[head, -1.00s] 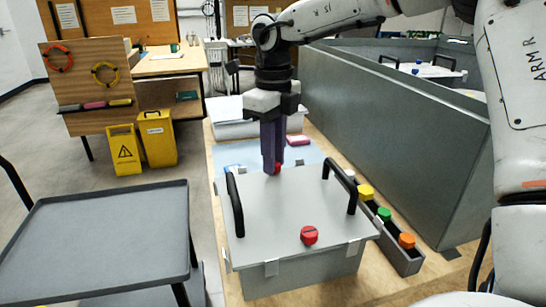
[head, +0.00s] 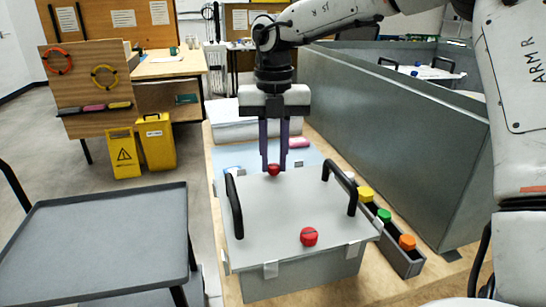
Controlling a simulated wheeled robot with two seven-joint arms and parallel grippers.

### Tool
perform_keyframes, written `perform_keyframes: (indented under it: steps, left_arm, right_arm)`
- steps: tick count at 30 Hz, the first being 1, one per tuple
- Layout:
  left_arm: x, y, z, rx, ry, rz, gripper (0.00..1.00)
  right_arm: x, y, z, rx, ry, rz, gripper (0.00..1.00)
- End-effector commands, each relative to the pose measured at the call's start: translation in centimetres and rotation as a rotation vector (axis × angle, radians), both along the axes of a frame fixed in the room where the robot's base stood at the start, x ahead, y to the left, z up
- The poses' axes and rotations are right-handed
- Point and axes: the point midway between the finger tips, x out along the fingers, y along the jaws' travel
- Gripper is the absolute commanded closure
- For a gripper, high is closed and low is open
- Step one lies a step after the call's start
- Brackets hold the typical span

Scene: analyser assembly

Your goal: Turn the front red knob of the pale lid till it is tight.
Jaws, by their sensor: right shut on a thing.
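The pale lid (head: 285,205) lies on a grey box and carries two black handles and two red knobs. One red knob (head: 309,237) is near the lid's closer edge and stands free. The other red knob (head: 273,170) is at the lid's far edge. My right gripper (head: 274,168) points straight down over the far edge, shut on that far knob, with one purple finger on its left and one on its right. How tight either knob is cannot be told. My left gripper is not in view.
A narrow tray (head: 411,261) with yellow, green and orange knobs stands right of the box. A tall grey-walled bin (head: 400,140) rises further right. A grey cart (head: 100,235) with a bare top is at the left. Papers lie behind the box.

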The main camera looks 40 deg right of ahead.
Motion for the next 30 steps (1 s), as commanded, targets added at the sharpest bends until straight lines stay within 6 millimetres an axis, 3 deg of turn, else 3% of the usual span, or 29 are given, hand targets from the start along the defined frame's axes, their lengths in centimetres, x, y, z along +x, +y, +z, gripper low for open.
perform_keyframes:
  steps: [30]
  left_arm:
    - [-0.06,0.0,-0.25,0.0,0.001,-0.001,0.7]
  right_arm:
    - [0.04,-0.5,0.47,-0.009,-0.012,-0.968,1.0]
